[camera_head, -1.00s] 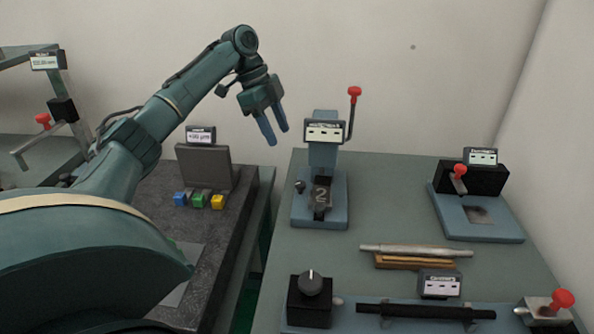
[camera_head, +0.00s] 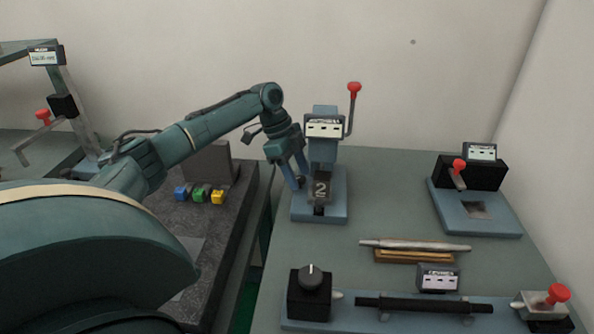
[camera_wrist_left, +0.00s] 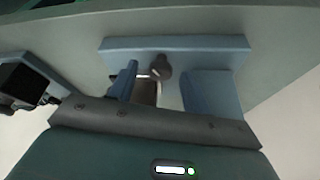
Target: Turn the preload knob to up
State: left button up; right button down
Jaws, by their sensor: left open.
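A black box with a round grey-black knob (camera_head: 311,277) stands at the table's front left; the knob's white mark points to the back. A small dark knob (camera_wrist_left: 161,66) shows in the left wrist view, by the blue base (camera_wrist_left: 180,45). I cannot tell which knob is named preload. My left gripper (camera_head: 296,178) is open at the left side of the blue indexing unit (camera_head: 322,150), which shows a "2". In the left wrist view the small knob appears between the open fingers (camera_wrist_left: 165,88); contact cannot be told. My right gripper is not in view.
A red-tipped lever (camera_head: 354,88) rises at the unit's right. A metal rod (camera_head: 415,245) lies mid-table, with a black bar (camera_head: 425,305) in a blue fixture in front. A black block with a red lever (camera_head: 470,172) stands right. Coloured blocks (camera_head: 199,195) sit on the left bench.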

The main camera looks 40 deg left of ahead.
pick_arm(q)
jog(key=shift+c, duration=0.2)
jog(key=c, duration=1)
jog(key=shift+o, duration=0.2)
jog(key=shift+r+p, duration=0.1)
jog(key=shift+p, duration=0.35)
jog(key=shift+s+r+n+t+p, duration=0.15)
jog(key=shift+n+t+p, duration=0.15)
jog(key=shift+n+p, duration=0.45)
jog(key=n+p, duration=0.2)
jog(key=p, duration=0.1)
jog(key=shift+d+t+y, duration=0.1)
jog(key=shift+t+y, duration=0.2)
jog(key=shift+t, duration=0.1)
jog(key=shift+n+p, duration=0.6)
jog(key=shift+n, duration=0.35)
jog(key=shift+s+d+f+n+t+y, duration=0.1)
jog(key=shift+f+n+t+y, duration=0.25)
jog(key=shift+n, duration=0.35)
jog(key=shift+r+n+t+y, duration=0.1)
jog(key=shift+n+t+y, duration=0.3)
jog(key=shift+n, duration=0.8)
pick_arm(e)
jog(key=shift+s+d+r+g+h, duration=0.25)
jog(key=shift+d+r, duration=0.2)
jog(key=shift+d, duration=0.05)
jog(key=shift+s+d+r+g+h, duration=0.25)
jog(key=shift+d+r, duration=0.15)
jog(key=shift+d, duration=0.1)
